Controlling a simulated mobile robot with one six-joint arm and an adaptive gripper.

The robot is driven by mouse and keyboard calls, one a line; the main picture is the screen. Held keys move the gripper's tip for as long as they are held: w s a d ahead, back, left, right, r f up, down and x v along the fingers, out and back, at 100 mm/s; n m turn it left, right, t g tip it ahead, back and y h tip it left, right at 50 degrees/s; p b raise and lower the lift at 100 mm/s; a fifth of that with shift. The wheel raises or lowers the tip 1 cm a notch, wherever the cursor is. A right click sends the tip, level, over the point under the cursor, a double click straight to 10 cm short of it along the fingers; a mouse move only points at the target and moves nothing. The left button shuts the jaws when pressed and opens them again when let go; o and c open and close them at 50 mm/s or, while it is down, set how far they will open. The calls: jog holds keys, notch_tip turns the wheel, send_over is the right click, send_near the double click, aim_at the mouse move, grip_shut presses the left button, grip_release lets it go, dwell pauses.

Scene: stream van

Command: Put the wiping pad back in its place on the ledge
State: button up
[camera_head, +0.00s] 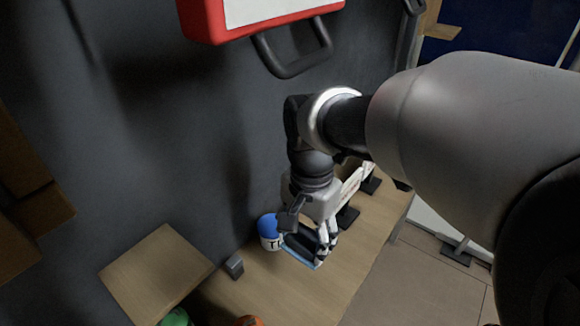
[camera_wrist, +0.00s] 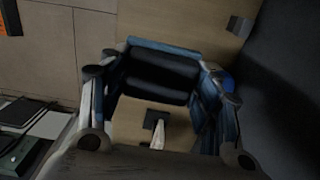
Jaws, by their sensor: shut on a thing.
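My gripper (camera_head: 318,243) is shut on the wiping pad (camera_head: 300,254), a dark pad with a blue layer along its edge. In the wrist view the wiping pad (camera_wrist: 160,78) spans the space between the two fingers of my gripper (camera_wrist: 160,95). The wooden ledge (camera_head: 270,293) runs below along the dark wall, and it also shows in the wrist view (camera_wrist: 190,30). I cannot tell whether the pad touches the ledge. In the head view the fingers hide part of the pad. No marked place for the pad can be made out.
A white tub with a blue lid (camera_head: 268,230) stands close left of the gripper. A small grey block (camera_head: 234,267) and a raised wooden box (camera_head: 155,268) are farther left. Black stands (camera_head: 347,217) are behind the gripper. A red case (camera_head: 255,15) hangs above.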

jog(key=shift+w+a+f, duration=0.15)
jog(key=shift+a+f, duration=0.05)
jog(key=shift+f, duration=0.15)
notch_tip(320, 180, down, 20)
jog(key=b, duration=0.7)
jog(key=shift+r, duration=0.25)
jog(key=o, duration=0.5)
jog(key=shift+f, duration=0.2)
jog(key=o, duration=0.4)
jog(key=shift+o, duration=0.2)
jog(key=shift+r, duration=0.1)
